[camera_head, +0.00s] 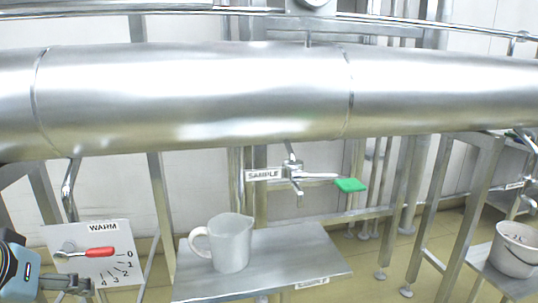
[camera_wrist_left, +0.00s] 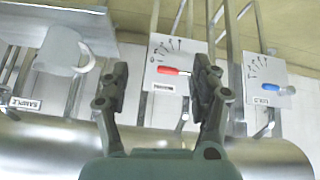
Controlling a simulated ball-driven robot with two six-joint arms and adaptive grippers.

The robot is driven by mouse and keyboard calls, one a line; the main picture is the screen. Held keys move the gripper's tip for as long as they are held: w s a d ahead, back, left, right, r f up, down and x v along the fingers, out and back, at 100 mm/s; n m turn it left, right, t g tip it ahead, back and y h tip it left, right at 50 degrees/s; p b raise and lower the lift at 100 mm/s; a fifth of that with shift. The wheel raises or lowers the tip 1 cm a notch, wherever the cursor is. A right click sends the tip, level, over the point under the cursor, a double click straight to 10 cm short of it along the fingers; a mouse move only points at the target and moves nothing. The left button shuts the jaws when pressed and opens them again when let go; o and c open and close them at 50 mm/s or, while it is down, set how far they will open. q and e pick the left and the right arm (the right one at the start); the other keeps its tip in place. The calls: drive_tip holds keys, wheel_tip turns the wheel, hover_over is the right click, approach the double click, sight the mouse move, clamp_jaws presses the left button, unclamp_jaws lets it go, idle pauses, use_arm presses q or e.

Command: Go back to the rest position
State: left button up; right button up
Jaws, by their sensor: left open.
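My left gripper (camera_head: 78,284) is at the lower left of the head view, in front of the lower part of the WARM panel (camera_head: 118,238). In the left wrist view its fingers (camera_wrist_left: 161,72) are spread apart with nothing held between them. The red handle (camera_head: 99,252) on the WARM panel lies roughly level, pointing toward the 0 mark. It also shows between the fingers in the wrist view (camera_wrist_left: 172,70), beyond the fingertips. My right gripper is in neither view.
A white jug (camera_head: 233,245) stands upright on a steel shelf (camera_head: 300,255), below the SAMPLE tap with its green handle (camera_head: 351,185). A large steel pipe (camera_head: 200,95) crosses above. A bucket (camera_head: 516,250) stands at far right. The wrist view shows a blue handle (camera_wrist_left: 277,88) on another panel.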

use_arm(q)
drive_tip(key=s+d+f+m+g, duration=0.1)
drive_tip(key=s+f+m+g, duration=0.2)
drive_tip(key=s, duration=0.5)
drive_tip(key=s+d+f+m+g, duration=0.1)
drive_tip(key=s+f+m, duration=0.1)
drive_tip(key=s+f, duration=0.45)
wheel_tip(320, 180, down, 24)
drive_tip(key=s+a, duration=0.3)
drive_tip(key=s+f+g, duration=0.2)
drive_tip(key=s+f, duration=1.4)
drive_tip(key=s, duration=0.2)
drive_tip(key=shift+a+f+h, duration=0.2)
drive_tip(key=shift+a+h, duration=0.1)
drive_tip(key=shift+h, duration=0.1)
drive_tip(key=shift+s, duration=0.1)
idle(1.9)
